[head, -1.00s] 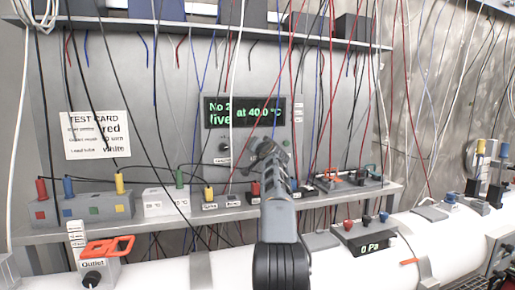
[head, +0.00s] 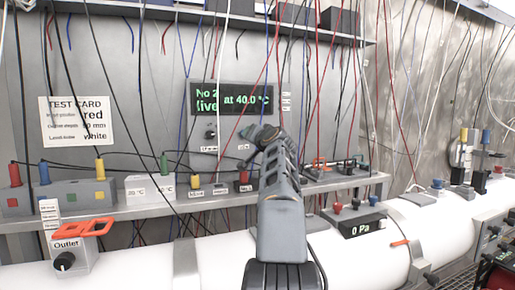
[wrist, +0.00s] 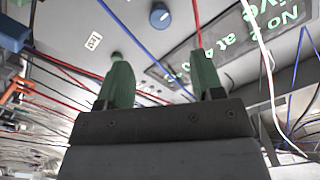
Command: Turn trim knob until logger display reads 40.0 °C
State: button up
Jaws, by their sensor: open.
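The logger display (head: 231,98) is a dark panel with green text on the back wall. It reads "No 2", "at 40.0 °C" and "live"; a hanging wire crosses it. It also shows tilted in the wrist view (wrist: 222,42). A small dark knob (head: 210,134) is below the display at left. The wrist view shows a round blue-grey knob (wrist: 160,15) beyond the fingertips, apart from them; I cannot tell whether it is the trim knob. My gripper (head: 258,138) is in front of the panel below the display. Its green fingers (wrist: 162,78) are open and empty.
Many hanging wires cross the space around my arm. A shelf (head: 120,205) with coloured plugs and terminal blocks runs below the panel. An outlet valve with an orange handle (head: 83,228) and a 0 Pa gauge (head: 362,228) sit along the white pipe (head: 440,240).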

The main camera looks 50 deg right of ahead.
jog(key=shift+v, duration=1)
